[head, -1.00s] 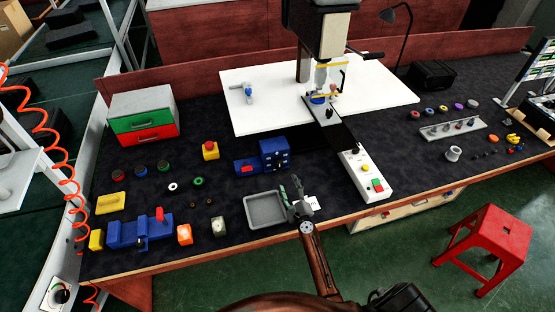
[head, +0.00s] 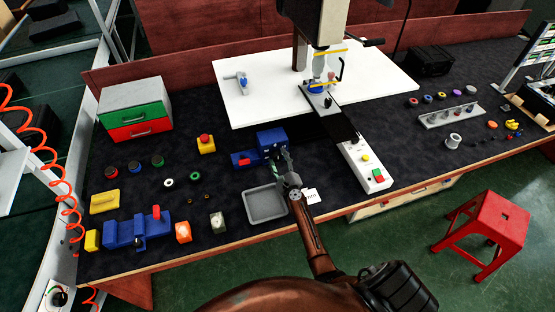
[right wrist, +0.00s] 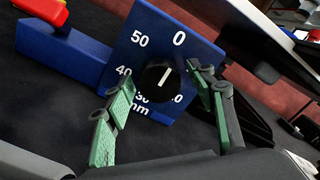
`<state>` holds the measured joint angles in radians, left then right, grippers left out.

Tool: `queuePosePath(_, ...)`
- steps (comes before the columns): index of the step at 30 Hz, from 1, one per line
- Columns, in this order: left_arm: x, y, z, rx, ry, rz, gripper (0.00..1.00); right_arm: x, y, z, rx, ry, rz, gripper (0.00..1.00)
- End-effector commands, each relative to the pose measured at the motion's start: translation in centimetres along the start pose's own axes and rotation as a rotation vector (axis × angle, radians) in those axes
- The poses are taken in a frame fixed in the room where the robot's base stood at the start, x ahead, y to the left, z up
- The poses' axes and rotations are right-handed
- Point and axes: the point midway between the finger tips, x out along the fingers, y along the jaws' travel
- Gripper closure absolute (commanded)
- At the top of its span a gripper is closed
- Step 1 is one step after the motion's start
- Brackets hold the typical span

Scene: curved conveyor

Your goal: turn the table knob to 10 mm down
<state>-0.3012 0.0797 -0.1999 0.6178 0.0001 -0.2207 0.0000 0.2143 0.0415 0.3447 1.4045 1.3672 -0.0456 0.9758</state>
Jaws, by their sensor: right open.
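The table knob (right wrist: 160,81) is a round black dial with a white pointer line, on the upright face of a blue box (right wrist: 120,45) marked in mm. The pointer line tilts up and slightly right, roughly toward the 0. The 0, 50 and 40 read clearly; the lower labels are partly covered by the knob and my fingers. In the head view the blue box (head: 270,139) stands mid-table. My right gripper (right wrist: 163,86) is open, its green-padded fingers on either side of the knob; I cannot tell whether they touch it. It also shows in the head view (head: 284,158).
A blue base with a red lever (right wrist: 40,10) adjoins the box. A grey tray (head: 266,219) lies just in front. A drill press with a white table (head: 240,105) stands behind, and a white control box (head: 365,170) to the right.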

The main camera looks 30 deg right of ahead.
Motion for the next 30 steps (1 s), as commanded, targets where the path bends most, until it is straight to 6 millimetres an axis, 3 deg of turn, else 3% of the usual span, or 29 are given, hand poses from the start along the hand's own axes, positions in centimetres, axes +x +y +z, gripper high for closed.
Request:
queuePosePath(8,0.00,-0.06,-0.92,0.002,0.013,0.000,0.60,0.28,0.08,0.18,-0.001,-0.002,0.002,0.49)
queuePosePath(26,0.01,-0.02,-0.19,0.001,0.003,0.000,0.60,0.25,0.08,0.16,-0.001,-0.002,0.002,0.90)
queuePosePath(30,0.01,-0.02,-0.18,0.001,0.003,0.000,0.60,0.24,0.08,0.16,0.003,-0.002,0.002,0.91)
